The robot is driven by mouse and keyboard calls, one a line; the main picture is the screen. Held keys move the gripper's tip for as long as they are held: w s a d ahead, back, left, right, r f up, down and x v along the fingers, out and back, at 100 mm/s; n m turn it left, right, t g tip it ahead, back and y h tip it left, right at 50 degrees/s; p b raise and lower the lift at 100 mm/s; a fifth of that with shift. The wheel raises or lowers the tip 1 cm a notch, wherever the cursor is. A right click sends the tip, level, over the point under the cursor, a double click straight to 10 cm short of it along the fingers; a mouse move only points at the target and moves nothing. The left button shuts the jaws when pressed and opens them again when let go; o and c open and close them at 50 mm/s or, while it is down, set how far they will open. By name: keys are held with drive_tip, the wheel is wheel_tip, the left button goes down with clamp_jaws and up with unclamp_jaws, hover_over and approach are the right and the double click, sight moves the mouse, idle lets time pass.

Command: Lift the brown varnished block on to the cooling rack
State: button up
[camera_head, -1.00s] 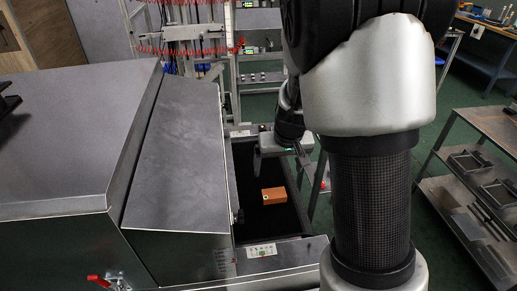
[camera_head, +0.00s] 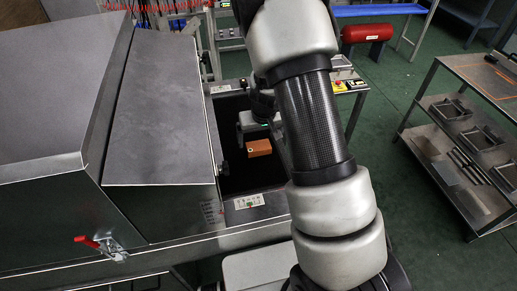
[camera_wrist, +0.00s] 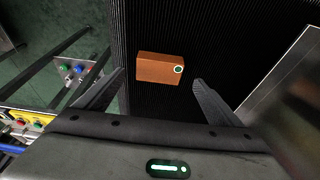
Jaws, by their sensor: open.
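The brown block (camera_head: 258,148) lies on the black belt (camera_head: 245,178) beside the dryer hood. In the wrist view, the block (camera_wrist: 160,68) shows a round green spot with a pale ring at its right end. My gripper (camera_wrist: 160,79) is open, with one finger to each side of the block's near edge. The fingers look apart from the block; their height above the belt is hard to judge. In the head view, my gripper (camera_head: 256,130) is just behind the block, partly hidden by my arm. A metal shelf unit (camera_head: 478,70) at the right may be the cooling rack.
The grey dryer hood (camera_head: 165,100) stands close left of the belt. A control panel with a red button (camera_head: 338,84) is beyond the belt's right side. The shelf unit's lower shelf holds several small trays. Green floor lies open between the belt and shelf unit.

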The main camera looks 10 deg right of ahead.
sight(258, 145)
drive_tip(key=x, duration=0.4)
drive_tip(key=shift+d+f, duration=0.1)
drive_tip(key=shift+f, duration=0.05)
drive_tip(key=c, duration=1.3)
